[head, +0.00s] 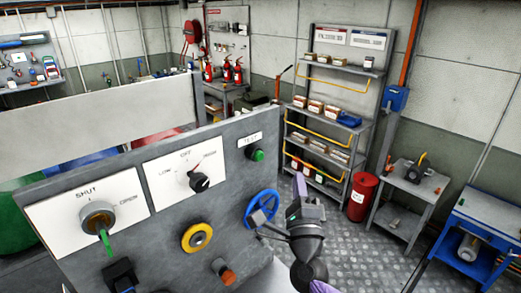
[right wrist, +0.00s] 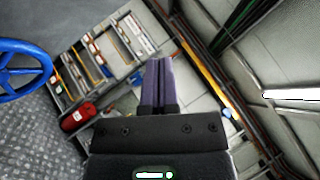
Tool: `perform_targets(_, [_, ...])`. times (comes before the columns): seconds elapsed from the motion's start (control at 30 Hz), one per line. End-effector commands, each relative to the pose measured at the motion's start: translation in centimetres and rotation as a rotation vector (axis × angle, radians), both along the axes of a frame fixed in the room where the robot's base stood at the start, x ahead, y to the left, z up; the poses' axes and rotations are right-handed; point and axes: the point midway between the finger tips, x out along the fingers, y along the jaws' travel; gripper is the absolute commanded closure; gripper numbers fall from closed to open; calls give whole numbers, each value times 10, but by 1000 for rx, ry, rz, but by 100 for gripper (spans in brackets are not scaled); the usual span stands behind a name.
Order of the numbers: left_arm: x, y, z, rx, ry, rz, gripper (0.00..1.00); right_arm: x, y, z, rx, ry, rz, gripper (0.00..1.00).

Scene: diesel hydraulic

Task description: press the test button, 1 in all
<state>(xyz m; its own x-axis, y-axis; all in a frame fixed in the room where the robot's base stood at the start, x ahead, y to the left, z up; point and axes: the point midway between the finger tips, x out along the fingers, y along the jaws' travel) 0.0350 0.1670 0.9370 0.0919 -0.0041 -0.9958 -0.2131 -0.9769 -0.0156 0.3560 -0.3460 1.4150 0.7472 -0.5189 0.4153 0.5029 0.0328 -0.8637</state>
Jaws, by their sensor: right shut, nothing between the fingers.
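The green test button (head: 257,155) sits at the upper right of the grey control panel (head: 150,232), under a small white label (head: 250,140). My right gripper (head: 299,183) is to the right of the panel and lower than the button, apart from it. Its purple fingers point up and are closed together with nothing between them. They also show shut in the right wrist view (right wrist: 158,85), where the button is not in view.
A blue handwheel (head: 262,207) sticks out of the panel just left of my right gripper. The panel also carries a black rotary knob (head: 199,182), a yellow ring button (head: 197,237) and an orange-brown knob (head: 227,275). A shelf rack (head: 335,135) stands behind.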

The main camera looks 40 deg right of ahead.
Motion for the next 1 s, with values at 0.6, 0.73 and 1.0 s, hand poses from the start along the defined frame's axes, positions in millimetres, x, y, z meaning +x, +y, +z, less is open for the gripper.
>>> perform_targets(0.6, [-2, 1, -8, 2, 5, 0, 41, 31, 2, -1, 3, -5, -3, 100])
perform_targets(0.73, [-2, 1, -14, 2, 5, 0, 41, 50, 3, -2, 4, -5, -3, 100])
perform_targets(1.0, [-2, 2, -25, 3, 4, 0, 41, 81, 6, -1, 2, -3, -3, 100])
